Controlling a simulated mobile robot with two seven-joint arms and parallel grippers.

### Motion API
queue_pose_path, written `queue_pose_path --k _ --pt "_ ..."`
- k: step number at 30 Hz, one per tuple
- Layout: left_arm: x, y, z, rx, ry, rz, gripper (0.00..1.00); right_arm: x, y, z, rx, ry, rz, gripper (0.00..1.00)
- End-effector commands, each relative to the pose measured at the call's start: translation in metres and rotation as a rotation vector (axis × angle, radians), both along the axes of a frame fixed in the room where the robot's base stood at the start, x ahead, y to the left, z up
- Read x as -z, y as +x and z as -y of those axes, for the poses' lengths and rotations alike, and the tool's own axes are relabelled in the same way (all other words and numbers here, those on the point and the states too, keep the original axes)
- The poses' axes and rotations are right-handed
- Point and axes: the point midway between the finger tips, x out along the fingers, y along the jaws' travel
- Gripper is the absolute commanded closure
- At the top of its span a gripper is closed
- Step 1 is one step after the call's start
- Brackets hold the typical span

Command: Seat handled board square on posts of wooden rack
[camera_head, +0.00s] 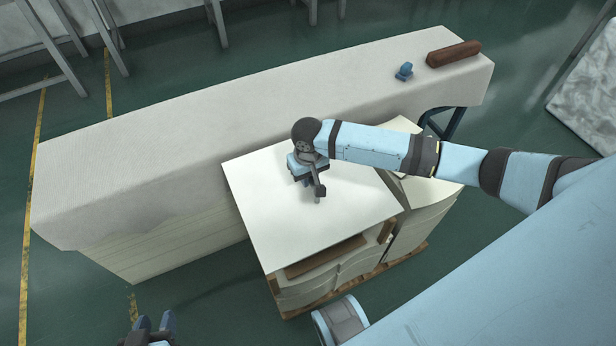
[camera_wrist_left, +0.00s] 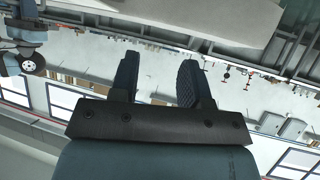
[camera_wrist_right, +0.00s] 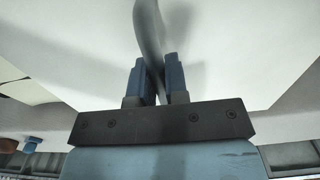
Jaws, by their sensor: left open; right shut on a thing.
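The white handled board (camera_head: 265,215) lies roughly level over the wooden rack (camera_head: 325,256) in the head view. My right gripper (camera_head: 318,196) is above the middle of the board, shut on its grey handle. The right wrist view shows this handle (camera_wrist_right: 149,35) between the fingers of my right gripper (camera_wrist_right: 155,80), with the board behind. The board hides most of the rack's top and posts; one wooden post (camera_head: 386,231) shows at its right edge. I cannot tell whether the board touches the posts. My left gripper (camera_head: 153,323) is open and empty, low at the left, away from the board.
Curved white sheets (camera_head: 310,286) stand under the board, with more at the right (camera_head: 425,225). A long cloth-covered table (camera_head: 180,150) runs behind the rack. A blue object (camera_head: 404,71) and a brown roll (camera_head: 453,54) lie at its far right.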

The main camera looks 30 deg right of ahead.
Motion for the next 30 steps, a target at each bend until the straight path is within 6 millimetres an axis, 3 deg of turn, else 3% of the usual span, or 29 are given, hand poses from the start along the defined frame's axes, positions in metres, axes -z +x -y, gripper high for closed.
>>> queue_pose_path --k 1,5,18,30 --pt "0.009 0.001 0.002 0.002 -0.011 0.013 0.57 0.015 0.001 0.0 0.0 0.0 0.002 1.0" --pt "0.01 0.003 0.007 0.01 -0.039 0.04 0.57 0.03 0.001 0.0 0.0 -0.001 0.002 1.0" --pt "-0.032 0.019 0.023 0.042 -0.126 0.209 0.57 0.042 0.001 0.0 0.0 0.0 0.002 1.0" --pt "-0.033 0.018 0.023 0.04 -0.131 0.212 0.57 0.041 0.0 0.0 0.001 0.0 0.001 1.0"
